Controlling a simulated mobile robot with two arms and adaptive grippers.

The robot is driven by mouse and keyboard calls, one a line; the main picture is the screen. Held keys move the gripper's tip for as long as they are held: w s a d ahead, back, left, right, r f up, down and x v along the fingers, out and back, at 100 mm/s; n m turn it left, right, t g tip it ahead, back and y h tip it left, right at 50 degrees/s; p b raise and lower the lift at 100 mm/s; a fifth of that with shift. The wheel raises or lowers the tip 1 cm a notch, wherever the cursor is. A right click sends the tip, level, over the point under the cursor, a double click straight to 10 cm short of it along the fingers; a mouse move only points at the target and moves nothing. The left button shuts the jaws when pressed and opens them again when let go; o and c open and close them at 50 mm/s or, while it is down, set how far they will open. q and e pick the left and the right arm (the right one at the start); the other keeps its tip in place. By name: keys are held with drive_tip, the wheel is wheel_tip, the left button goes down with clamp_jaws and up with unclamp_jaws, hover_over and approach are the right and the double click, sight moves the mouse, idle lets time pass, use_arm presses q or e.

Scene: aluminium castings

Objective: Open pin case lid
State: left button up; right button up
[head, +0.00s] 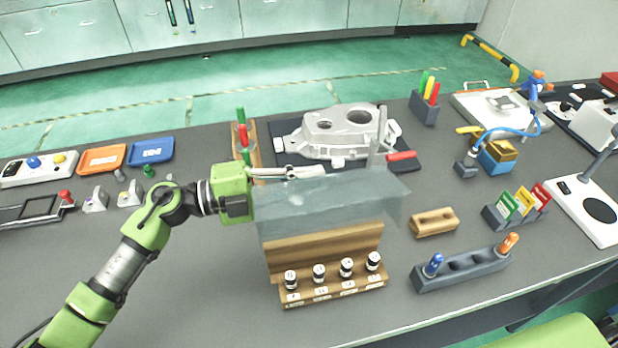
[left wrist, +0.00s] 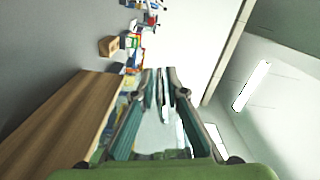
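The pin case (head: 325,248) is a wooden stand on the table. A front row of small pins with black-and-white tops (head: 319,272) stands on its labelled ledge. Its clear, bluish lid (head: 330,217) is raised above the wooden back, leaving the pins uncovered. My left gripper (head: 322,172) reaches in from the left at the lid's upper rear edge, its fingers pointing right. In the left wrist view its fingers (left wrist: 161,75) are close together, with no object plainly between them. Whether they touch the lid is unclear. My right gripper is not in view.
A grey casting (head: 340,135) on a dark mat lies behind the lid, with a red-handled tool (head: 402,155) close by. A wooden block (head: 434,221) and a dark holder (head: 462,268) stand to the right. The table's left front is clear beyond my arm.

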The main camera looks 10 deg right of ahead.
use_arm(q)
drive_tip(key=shift+o, duration=0.2)
drive_tip(key=shift+a, duration=0.2)
drive_tip(key=a, duration=1.1)
drive_tip(key=shift+a, duration=0.35)
drive_tip(key=shift+a, duration=0.15)
drive_tip(key=a+b, duration=0.4)
drive_tip(key=a, duration=1.1)
drive_tip(key=shift+a+b, duration=0.3)
drive_tip(key=shift+b, duration=0.1)
idle(0.6)
